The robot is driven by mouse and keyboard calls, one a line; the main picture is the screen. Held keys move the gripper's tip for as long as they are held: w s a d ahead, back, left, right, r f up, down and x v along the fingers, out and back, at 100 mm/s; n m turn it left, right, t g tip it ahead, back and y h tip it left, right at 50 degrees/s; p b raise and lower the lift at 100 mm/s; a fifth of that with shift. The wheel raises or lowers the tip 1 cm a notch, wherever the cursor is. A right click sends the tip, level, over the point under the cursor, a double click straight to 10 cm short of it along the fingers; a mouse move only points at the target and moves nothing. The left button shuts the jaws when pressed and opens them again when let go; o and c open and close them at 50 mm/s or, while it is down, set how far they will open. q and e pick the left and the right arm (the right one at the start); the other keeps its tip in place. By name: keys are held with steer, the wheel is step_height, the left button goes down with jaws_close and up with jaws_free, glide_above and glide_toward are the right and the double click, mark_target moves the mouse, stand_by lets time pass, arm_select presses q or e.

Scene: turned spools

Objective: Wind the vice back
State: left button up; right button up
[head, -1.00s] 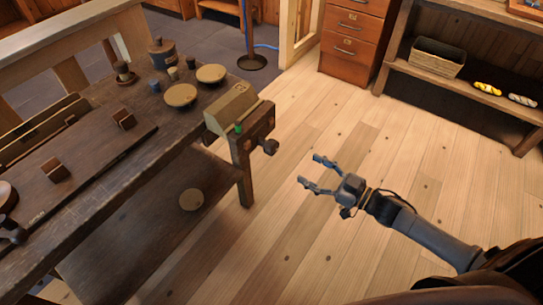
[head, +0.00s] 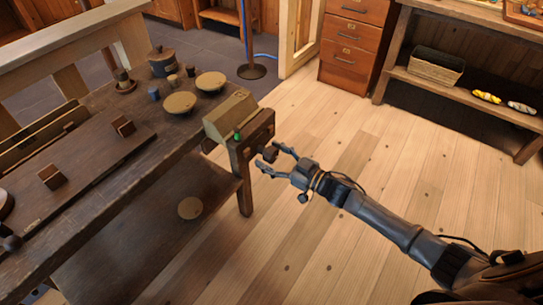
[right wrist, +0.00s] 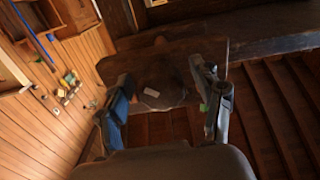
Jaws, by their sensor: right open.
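The vice (head: 252,133) is a dark wooden jaw with a paler wooden block behind it, at the right end of the workbench. I cannot tell if the fingers touch the knob. My left gripper is not in view.
The workbench (head: 105,175) carries round wooden dishes (head: 180,102), a lidded pot (head: 162,62) and small blocks (head: 123,126). A lower shelf (head: 150,220) juts out below. A drawer cabinet (head: 350,45) and shelf unit (head: 470,95) stand behind; the floor between is clear.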

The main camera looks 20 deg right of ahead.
steer(key=c, duration=1.2)
steer(key=shift+o, duration=0.2)
steer(key=shift+n, duration=0.3)
